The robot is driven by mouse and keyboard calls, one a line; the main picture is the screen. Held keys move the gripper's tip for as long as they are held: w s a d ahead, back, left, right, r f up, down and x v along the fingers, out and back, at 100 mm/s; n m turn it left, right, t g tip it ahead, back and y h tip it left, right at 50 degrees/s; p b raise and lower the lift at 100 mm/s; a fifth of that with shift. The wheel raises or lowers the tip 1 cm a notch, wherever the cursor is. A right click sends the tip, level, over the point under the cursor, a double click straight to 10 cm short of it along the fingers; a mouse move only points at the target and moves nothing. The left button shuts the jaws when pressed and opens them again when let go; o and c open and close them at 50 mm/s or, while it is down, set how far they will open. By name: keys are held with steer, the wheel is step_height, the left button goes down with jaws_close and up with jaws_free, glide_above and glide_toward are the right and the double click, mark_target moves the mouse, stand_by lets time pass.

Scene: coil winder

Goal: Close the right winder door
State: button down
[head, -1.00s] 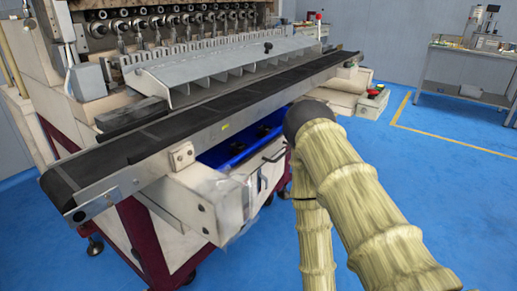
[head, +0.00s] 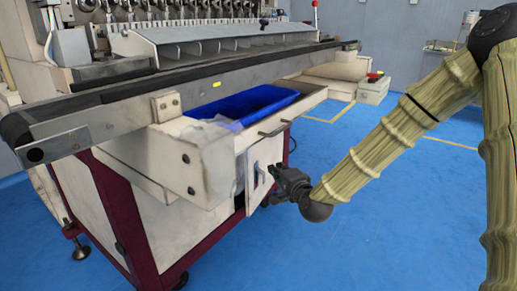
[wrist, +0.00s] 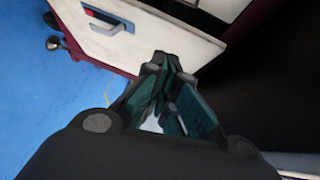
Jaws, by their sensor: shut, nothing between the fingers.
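The white winder door (head: 264,165) is below the open drawer at the machine's front right, and a handle (head: 258,183) shows on its face. In the wrist view, the door (wrist: 150,42) fills the upper left, its handle (wrist: 108,20) near the top. The door appears to stand ajar from the dark red frame; its exact angle is unclear. My gripper (head: 274,186) is shut and empty, close to the door at its right. In the wrist view, my fingertips (wrist: 164,62) are near the door's lower edge; I cannot tell if they touch.
A dark area (wrist: 275,85) lies right of my gripper in the wrist view. Blue floor is clear at front right.

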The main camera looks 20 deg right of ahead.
steer(key=w+a+r+b, duration=0.1)
steer(key=w+r+b, duration=0.1)
steer(key=w, duration=0.5)
steer(key=w+a+r+m+t+b, duration=0.1)
steer(key=w+r+b, duration=0.1)
steer(key=w+b, duration=0.3)
steer(key=shift+w+r, duration=0.25)
steer(key=shift+w, duration=0.65)
steer(key=shift+a+r+m, duration=0.1)
steer(key=shift+a+m, duration=0.05)
steer(key=shift+m, duration=0.15)
